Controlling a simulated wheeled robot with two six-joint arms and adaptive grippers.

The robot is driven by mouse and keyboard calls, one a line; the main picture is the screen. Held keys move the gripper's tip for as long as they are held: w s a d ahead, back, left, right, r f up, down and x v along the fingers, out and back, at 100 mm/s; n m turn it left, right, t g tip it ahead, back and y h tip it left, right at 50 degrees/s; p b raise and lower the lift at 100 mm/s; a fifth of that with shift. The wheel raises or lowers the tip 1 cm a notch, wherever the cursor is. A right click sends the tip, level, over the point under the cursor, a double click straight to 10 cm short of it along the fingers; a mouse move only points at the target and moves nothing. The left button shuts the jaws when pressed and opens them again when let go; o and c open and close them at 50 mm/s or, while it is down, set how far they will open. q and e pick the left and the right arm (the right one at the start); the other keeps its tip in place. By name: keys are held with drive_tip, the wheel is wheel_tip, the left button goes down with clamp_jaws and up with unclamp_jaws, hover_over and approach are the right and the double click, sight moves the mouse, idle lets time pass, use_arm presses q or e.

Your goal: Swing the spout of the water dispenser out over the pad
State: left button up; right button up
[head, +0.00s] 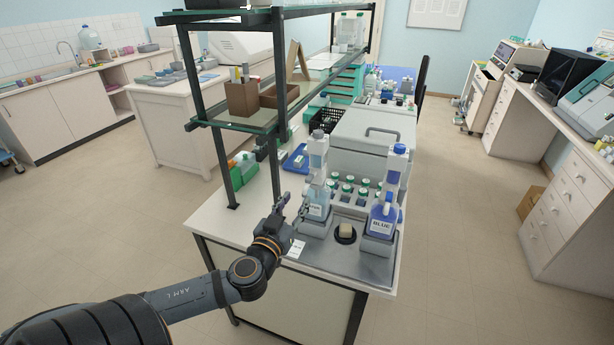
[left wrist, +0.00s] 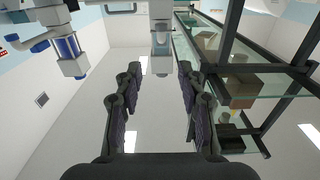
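The water dispenser (head: 317,207) is a clear bottle with a white label and a tall upper part, standing upright at the left of the grey tray. Its spout is too small to make out clearly in the head view. The round black pad (head: 345,240) lies at the tray's front middle, with a small beige block on it. My left gripper (head: 291,207) is just left of the water dispenser. In the left wrist view the gripper (left wrist: 157,88) is open and empty, with a pale upright part of a dispenser (left wrist: 161,45) beyond the fingertips. My right gripper is out of view.
The blue dispenser (head: 382,218), labelled BLUE, stands right of the pad. Several green-capped jars (head: 347,187) stand behind. A grey lidded box (head: 372,140) is further back. The tray's front (head: 345,265) is clear.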

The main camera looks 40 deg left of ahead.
sight(308, 181)
use_arm(q)
drive_tip(key=p+x, duration=0.1)
drive_tip(key=x, duration=0.8)
drive_tip(key=shift+w+a, duration=0.2)
drive_tip(key=shift+w, duration=0.15)
drive_tip(key=shift+w+f+p, duration=0.1)
drive_tip(key=shift+w+p, duration=0.2)
drive_tip(key=shift+c, duration=0.9)
clamp_jaws()
